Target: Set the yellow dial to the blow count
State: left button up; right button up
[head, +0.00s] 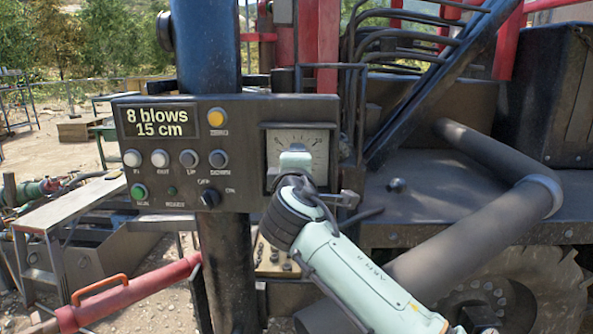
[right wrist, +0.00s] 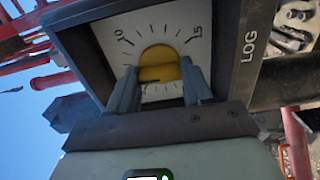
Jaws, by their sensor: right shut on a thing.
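The scale shows 10 and 15 with tick marks. My right gripper (right wrist: 159,80) is shut on the dial, one finger on each side. Which mark the dial points at cannot be told. A display (head: 160,122) reads "8 blows 15 cm". My left gripper is not in view.
The dark control panel (head: 236,128) carries a yellow ZERO button (head: 216,118), several grey buttons, a green RUN button (head: 139,192) and an OFF/ON knob (head: 210,198). A metal latch (head: 345,199) sticks out right of the dial housing. A thick grey pipe (head: 465,240) lies right of my arm.

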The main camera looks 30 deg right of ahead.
jog(key=shift+m+b, duration=0.3)
jog(key=shift+m, duration=0.5)
jog(key=o, duration=1)
jog(key=shift+o, duration=0.2)
jog(key=shift+s+a, duration=0.1)
jog(key=shift+s, duration=0.05)
jog(key=b+v, duration=0.2)
jog(key=v, duration=1.1)
jog(key=shift+b, duration=0.3)
